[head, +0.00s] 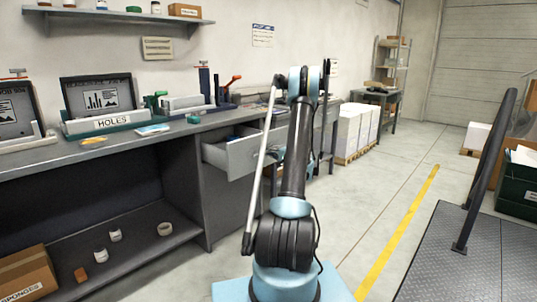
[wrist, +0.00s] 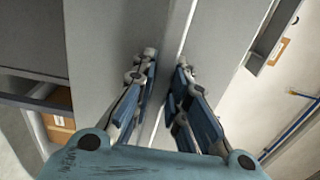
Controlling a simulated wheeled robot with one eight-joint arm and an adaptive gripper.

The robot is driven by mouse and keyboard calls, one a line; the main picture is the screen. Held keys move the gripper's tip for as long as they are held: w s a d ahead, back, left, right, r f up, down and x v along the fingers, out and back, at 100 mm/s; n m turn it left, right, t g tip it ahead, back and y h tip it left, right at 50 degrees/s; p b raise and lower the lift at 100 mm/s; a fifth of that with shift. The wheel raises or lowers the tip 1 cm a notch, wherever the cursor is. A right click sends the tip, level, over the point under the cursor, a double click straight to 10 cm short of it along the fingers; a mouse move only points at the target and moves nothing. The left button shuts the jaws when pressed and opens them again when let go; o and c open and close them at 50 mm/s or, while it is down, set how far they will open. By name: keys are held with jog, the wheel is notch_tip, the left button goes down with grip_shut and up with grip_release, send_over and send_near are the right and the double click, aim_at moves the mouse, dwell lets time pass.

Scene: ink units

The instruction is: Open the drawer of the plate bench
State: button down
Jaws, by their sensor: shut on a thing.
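The plate bench (head: 222,123) is a long grey bench on the left in the head view. Its grey drawer (head: 229,156), at the right end, stands pulled out, with its inside partly showing and something blue in it. My arm hides the right part of the drawer and my gripper in the head view. In the wrist view my gripper (wrist: 165,72) has its two blue fingers on either side of a pale edge, against grey panels. It is shut on the drawer; the exact part between the fingertips is hard to tell.
Below are a cardboard box (head: 30,275) and small jars on a low shelf. White stacks (head: 355,130) stand on a pallet behind. A dark railing (head: 487,170) and platform are at right. Floor between is clear.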

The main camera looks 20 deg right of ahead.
jog(key=c, duration=1.6)
grip_release()
jog(key=shift+f, duration=0.15)
jog(key=shift+o, duration=0.2)
jog(key=v, duration=1.2)
